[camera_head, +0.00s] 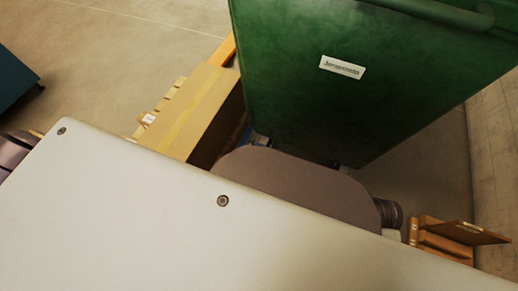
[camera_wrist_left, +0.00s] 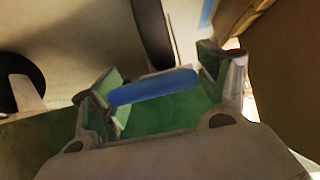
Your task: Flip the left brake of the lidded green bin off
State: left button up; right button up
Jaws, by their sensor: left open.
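The green bin (camera_head: 340,90) stands at the upper right of the head view, with a white label (camera_head: 342,67) on its side and a green bar along its top edge. Its lower edge is partly hidden by my own body. In the left wrist view, my left gripper (camera_wrist_left: 160,80) is open, its green-padded fingers spread. A blue bar-shaped lever (camera_wrist_left: 155,87), which looks like the brake, shows between the fingers. I cannot tell whether the fingers touch it. A dark wheel (camera_wrist_left: 151,35) is just beyond. My right gripper does not show.
A cardboard box (camera_head: 205,108) stands close to the left of the bin. A wooden item (camera_head: 450,238) lies at the lower right, and a dark blue object (camera_head: 12,78) is at the far left. Bare floor (camera_head: 130,45) shows at the upper left.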

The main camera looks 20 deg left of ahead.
pick_arm(q)
jog(key=shift+s+d, duration=0.1)
jog(key=shift+s, duration=0.05)
jog(key=shift+s+r, duration=0.2)
jog(key=shift+s, duration=0.15)
jog(key=v, duration=0.6)
jog(key=shift+r, duration=0.2)
dwell(0.5)
jog(key=shift+r, duration=0.15)
dwell(0.6)
jog(key=s+d+r+m+g+h, duration=0.1)
jog(key=s+d+r+g, duration=0.1)
jog(key=s+r, duration=0.7)
jog(key=s+d+r+m+g+h, duration=0.1)
jog(key=s+r+g, duration=0.3)
jog(key=r, duration=1.2)
jog(key=s+d, duration=0.1)
jog(key=s, duration=0.3)
jog(key=shift+s+r+g+p, duration=0.25)
jog(key=shift+s+g+p, duration=0.05)
jog(key=shift+s+g, duration=0.1)
